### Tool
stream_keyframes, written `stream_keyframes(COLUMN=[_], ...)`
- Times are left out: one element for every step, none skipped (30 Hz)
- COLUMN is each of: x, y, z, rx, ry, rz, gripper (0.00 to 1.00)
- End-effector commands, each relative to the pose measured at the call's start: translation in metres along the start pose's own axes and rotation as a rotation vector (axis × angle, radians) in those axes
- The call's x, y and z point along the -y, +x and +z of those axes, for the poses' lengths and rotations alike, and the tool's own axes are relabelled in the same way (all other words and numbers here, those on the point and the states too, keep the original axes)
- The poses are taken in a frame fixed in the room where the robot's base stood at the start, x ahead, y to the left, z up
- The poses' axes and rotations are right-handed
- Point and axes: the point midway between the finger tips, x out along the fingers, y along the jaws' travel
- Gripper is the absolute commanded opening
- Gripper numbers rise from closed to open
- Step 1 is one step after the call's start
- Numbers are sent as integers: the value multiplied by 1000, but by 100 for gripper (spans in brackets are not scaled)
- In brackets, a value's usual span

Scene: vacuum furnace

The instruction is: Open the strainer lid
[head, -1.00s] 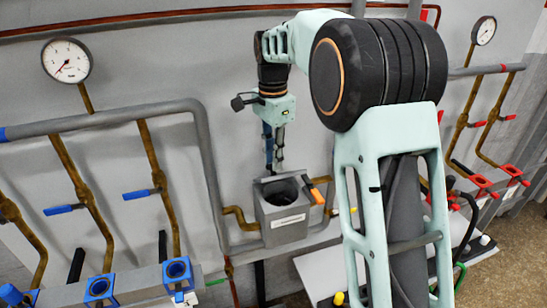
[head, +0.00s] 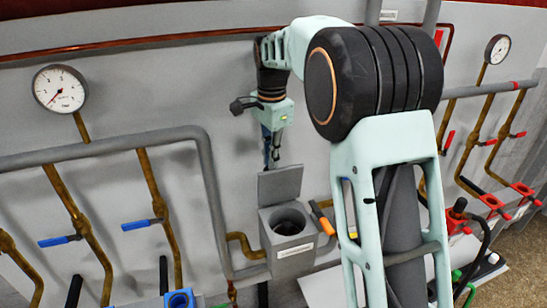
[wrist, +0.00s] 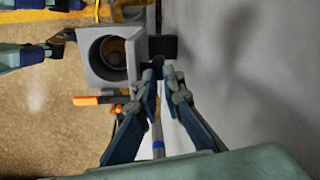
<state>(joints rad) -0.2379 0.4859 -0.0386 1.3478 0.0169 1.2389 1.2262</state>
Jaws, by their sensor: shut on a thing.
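The strainer (head: 290,240) is a grey box on the pipework with a white label on its front and a dark round opening on top. Its lid (head: 280,184) is a flat grey plate standing roughly upright at the back of the opening. My gripper (head: 272,163) is behind the lid's upper edge, its fingertips partly hidden. In the wrist view, the strainer's opening (wrist: 112,52) is uncovered, with a brownish inside. There, my gripper (wrist: 159,70) has its fingertips close together at a dark part beside the box, shut on the lid; the exact contact is unclear.
An orange-handled valve (head: 322,218) is close on the strainer's right. A grey pipe (head: 208,190) runs down on its left. Blue-handled valves (head: 140,225) and a gauge (head: 60,89) are further left; red-handled valves (head: 492,202) are at the right. The wall is close behind.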

Motion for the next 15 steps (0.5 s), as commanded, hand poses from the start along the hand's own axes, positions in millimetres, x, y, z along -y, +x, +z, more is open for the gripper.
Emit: stream_keyframes(x=[-17, -17, -17, -17, -17, -17, -17, -17, -17, -17, -17, -17, -17, -17, -17], y=[36, 36, 36, 36, 36, 36, 36, 36, 36, 36, 36, 36, 36, 36, 36], z=[15, 15, 15, 15, 15, 15, 15, 15, 15, 15, 15, 15, 15, 15, 15], rx=[40, 40, 40, 40, 40, 40, 40, 40, 40, 40, 40, 40, 40, 40, 40], ry=[-7, -7, -7, -7, -6, -6, -6, -6, -6, -6, -6, -6, -6, -6, -6], rz=[78, 78, 78, 78, 78, 78, 78, 78, 78, 79, 79, 79, 79, 78, 78], gripper=[0, 0, 0, 0, 0, 0, 0, 0, 0, 0, 8, 13, 16, 19, 24])
